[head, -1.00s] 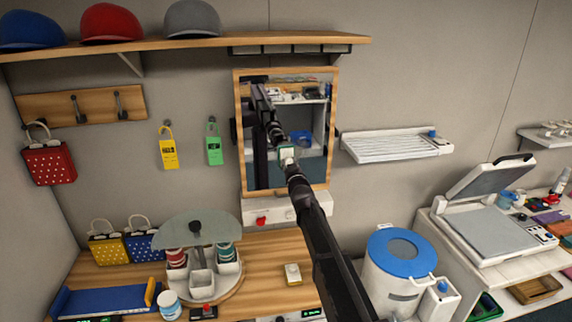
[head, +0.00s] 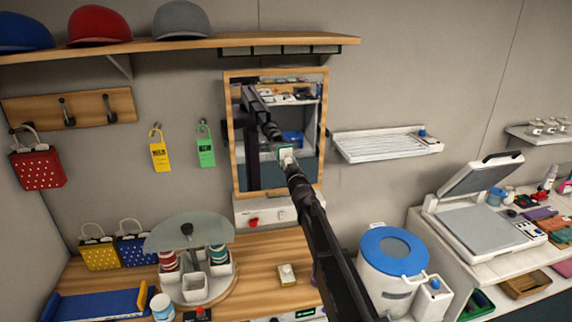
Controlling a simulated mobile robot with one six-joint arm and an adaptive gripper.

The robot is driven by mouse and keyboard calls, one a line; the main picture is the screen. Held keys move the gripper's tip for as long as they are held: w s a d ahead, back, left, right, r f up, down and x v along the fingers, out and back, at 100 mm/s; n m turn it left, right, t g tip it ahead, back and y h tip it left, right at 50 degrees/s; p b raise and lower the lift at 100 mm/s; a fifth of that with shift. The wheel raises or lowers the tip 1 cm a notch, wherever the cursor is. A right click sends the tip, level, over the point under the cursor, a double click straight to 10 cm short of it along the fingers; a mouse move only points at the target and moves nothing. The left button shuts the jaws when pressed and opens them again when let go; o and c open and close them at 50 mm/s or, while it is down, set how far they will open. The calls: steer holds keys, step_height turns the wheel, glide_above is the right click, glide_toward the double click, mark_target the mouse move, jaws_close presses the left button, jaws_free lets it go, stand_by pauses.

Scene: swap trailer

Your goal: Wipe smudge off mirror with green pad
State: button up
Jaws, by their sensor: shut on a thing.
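The mirror (head: 268,176) hangs on the back wall in a light wooden frame. My gripper (head: 287,160) is in front of its lower right part, shut on a small pad (head: 286,153) with a pale face and a green edge. The pad is at or very close to the glass; I cannot tell whether it touches. The glass reflects my arm, shelves and a blue object. I cannot make out a smudge, and my arm and the pad hide part of the glass.
A shelf with caps (head: 182,20) runs above the mirror, and a white box with a red knob (head: 262,212) sits below it. A slatted white rack (head: 385,145) is to the right. A blue-lidded bin (head: 393,250) stands right of my arm.

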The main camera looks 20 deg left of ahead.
steer(key=shift+w+d, duration=0.55)
steer(key=shift+d, duration=0.15)
steer(key=shift+d, duration=0.1)
steer(key=shift+w+d, duration=0.5)
steer(key=shift+d, duration=0.35)
steer(key=shift+w+d, duration=0.5)
steer(key=shift+d, duration=0.35)
steer(key=shift+a, duration=0.2)
steer(key=shift+s+a, duration=0.55)
steer(key=shift+a, duration=0.25)
steer(key=shift+s+a, duration=0.5)
steer(key=shift+a, duration=0.3)
steer(key=shift+s+a, duration=0.55)
steer(key=shift+a, duration=0.3)
steer(key=shift+s+a, duration=0.5)
steer(key=shift+a, duration=0.35)
